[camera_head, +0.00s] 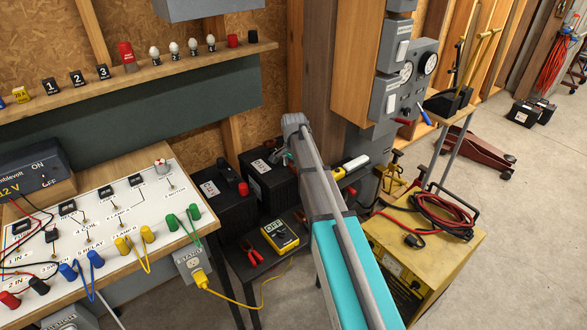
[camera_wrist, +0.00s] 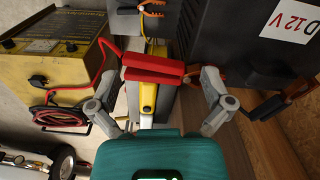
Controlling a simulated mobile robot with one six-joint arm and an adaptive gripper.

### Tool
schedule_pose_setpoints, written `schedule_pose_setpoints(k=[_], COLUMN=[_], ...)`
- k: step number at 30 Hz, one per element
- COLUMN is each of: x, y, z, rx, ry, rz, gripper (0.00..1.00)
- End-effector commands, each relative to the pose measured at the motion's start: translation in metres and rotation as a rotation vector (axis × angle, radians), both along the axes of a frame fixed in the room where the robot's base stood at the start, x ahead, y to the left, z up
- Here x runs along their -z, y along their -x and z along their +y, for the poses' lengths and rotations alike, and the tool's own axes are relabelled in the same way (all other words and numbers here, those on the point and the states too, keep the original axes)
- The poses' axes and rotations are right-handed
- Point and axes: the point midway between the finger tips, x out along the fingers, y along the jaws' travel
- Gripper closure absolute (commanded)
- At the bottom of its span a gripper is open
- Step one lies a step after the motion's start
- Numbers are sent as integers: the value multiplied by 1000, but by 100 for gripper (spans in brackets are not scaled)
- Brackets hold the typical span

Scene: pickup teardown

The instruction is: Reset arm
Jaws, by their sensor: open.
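The task names no object apart from my arm. In the wrist view, my gripper (camera_wrist: 160,88) is open, with one grey finger on each side of the picture. A pair of red handles or a red clamp (camera_wrist: 153,75) shows between the fingers, above a yellow and grey thing (camera_wrist: 148,98); I cannot tell how far they are from the fingers. In the head view, my arm (camera_head: 340,255) reaches up and away from the lower middle, with a teal link.
Black batteries (camera_head: 268,182) and a yellow multimeter (camera_head: 283,237) stand left of my arm. A yellow charger (camera_head: 400,260) with coiled cables stands close on its right. The wired test board (camera_head: 110,225) is at left; a grey switch box (camera_head: 400,95) is behind.

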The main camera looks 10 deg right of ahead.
Motion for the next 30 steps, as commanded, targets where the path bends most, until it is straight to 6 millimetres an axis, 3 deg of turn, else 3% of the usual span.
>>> schedule_pose_setpoints(k=[8,14,20,30], x=[0,-9,-33,-87], y=[0,19,73,205], z=[0,4,17,42], rx=[0,-53,-236,-728], ry=[0,0,0,1], rz=[0,0,0,1], gripper=[0,0,0,0])
